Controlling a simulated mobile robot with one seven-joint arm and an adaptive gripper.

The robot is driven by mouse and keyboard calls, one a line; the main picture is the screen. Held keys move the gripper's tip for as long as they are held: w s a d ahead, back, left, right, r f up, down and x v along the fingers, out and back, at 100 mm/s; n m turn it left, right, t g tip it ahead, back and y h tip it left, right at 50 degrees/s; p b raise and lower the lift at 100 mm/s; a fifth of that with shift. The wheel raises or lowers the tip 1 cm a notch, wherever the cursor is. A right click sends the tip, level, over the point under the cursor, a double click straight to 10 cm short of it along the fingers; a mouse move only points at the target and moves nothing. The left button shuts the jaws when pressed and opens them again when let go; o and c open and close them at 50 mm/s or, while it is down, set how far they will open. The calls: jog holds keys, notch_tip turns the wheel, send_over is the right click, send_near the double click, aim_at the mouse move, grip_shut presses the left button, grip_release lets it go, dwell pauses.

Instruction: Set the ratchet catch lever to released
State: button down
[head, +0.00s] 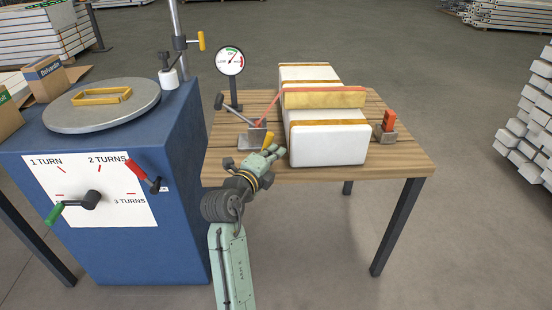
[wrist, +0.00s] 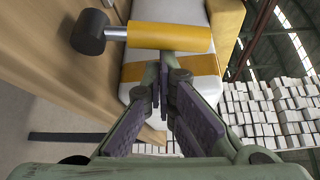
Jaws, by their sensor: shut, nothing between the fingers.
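The ratchet (head: 254,138) is a grey bracket on the wooden table, left of the strapped white bundle. A short lever with a yellow grip (head: 268,141), apparently the catch lever, stands at its front right. A longer lever with a dark knob (head: 219,101) leans up to the left. In the wrist view a yellow grip (wrist: 170,37) on a metal rod with a dark end lies across, just beyond my fingertips. My gripper (head: 279,153) is shut and empty, close to the yellow grip at the table's front. It also shows in the wrist view (wrist: 166,72). Contact cannot be told.
The white bundle (head: 328,142) with yellow bands and an orange strap (head: 322,90) fills the table's middle. An orange-topped clamp (head: 389,124) stands right of it. A round gauge (head: 230,61) stands behind the ratchet. The blue cabinet (head: 130,258) with cranks stands left.

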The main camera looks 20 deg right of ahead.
aim_at(265, 144)
jog(key=b, duration=0.2)
jog(key=a+n+b, duration=0.1)
jog(key=b, duration=0.1)
jog(key=shift+w+f+n+t+h, duration=0.15)
jog(key=shift+n+t+h, duration=0.15)
jog(key=shift+t+h, duration=0.1)
jog(key=n+b, duration=0.1)
jog(key=b, duration=0.1)
jog(key=a+n+t+b, duration=0.1)
jog(key=b, duration=0.1)
jog(key=n+h+b, duration=0.1)
jog(key=shift+w+a+r+b, duration=0.25)
jog(key=shift+a+r+b, duration=0.15)
jog(key=shift+w+a+r+n+b, duration=0.1)
jog(key=shift+a+r+n+b, duration=0.2)
jog(key=shift+b, duration=0.45)
jog(key=shift+a, duration=0.2)
jog(key=shift+f+b, duration=0.1)
jog(key=shift+b, duration=0.25)
